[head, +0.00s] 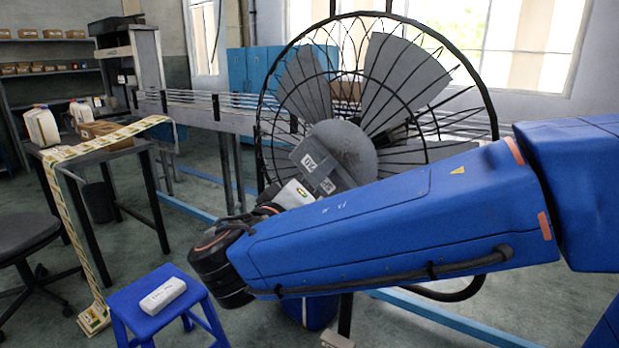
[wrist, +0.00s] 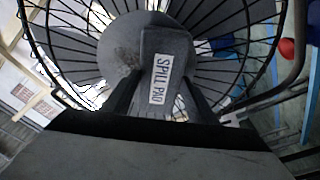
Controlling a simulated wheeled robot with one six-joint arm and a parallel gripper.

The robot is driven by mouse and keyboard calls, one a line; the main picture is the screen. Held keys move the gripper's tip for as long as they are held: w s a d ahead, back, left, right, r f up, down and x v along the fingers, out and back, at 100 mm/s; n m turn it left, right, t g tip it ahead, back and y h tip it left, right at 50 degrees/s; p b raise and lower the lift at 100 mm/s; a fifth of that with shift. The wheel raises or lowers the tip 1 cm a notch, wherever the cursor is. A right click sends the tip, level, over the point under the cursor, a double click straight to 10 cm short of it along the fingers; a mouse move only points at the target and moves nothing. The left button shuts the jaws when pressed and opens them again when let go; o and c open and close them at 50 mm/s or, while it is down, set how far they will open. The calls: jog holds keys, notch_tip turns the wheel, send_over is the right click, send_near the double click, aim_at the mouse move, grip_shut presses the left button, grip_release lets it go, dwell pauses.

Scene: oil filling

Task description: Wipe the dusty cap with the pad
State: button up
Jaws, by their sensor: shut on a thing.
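The cap is the round grey hub at the middle of a large caged fan, and the cap (head: 345,146) shows in the head view. In the wrist view the cap (wrist: 118,58) has a brownish dusty patch beside the pad. The pad is a dark grey block labelled "SPILL PAD"; the pad (wrist: 163,45) stands between my fingers and overlaps the cap's right part. My gripper (wrist: 160,98) is shut on the pad. In the head view the pad (head: 312,157) is in front of the cap's lower left. I cannot tell whether they touch.
The fan's wire cage (head: 262,110) surrounds the cap. A blue stool (head: 130,300) holds a white block (head: 162,294). A table (head: 92,153) with white jugs (head: 42,126) stands at left, a black chair (head: 25,240) before it. A conveyor (head: 205,115) runs behind.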

aim_at(303, 154)
jog(key=shift+s+d, duration=0.75)
jog(key=shift+d, duration=0.3)
jog(key=shift+s+d, duration=0.75)
jog(key=shift+d, duration=0.25)
jog(key=shift+s+d, duration=0.75)
jog(key=shift+d, duration=0.3)
jog(key=shift+r, duration=0.9)
jog(key=shift+w+a, duration=1.2)
jog(key=shift+a, duration=0.35)
jog(key=shift+w+a, duration=1.2)
jog(key=shift+a, duration=0.3)
jog(key=shift+w+a, duration=1.2)
jog(key=shift+a, duration=0.35)
jog(key=shift+r, duration=0.9)
jog(key=shift+s+d, duration=1.2)
jog(key=shift+d, duration=0.3)
jog(key=shift+s+d, duration=1.25)
jog(key=shift+d, duration=0.3)
jog(key=shift+s+d, duration=1.2)
jog(key=shift+d, duration=0.3)
jog(key=shift+a+r+v, duration=0.15)
jog(key=shift+v, duration=1.35)
jog(key=shift+a+r+v, duration=0.15)
jog(key=shift+a+v, duration=0.05)
jog(key=shift+v, duration=1.25)
jog(key=shift+w, duration=0.1)
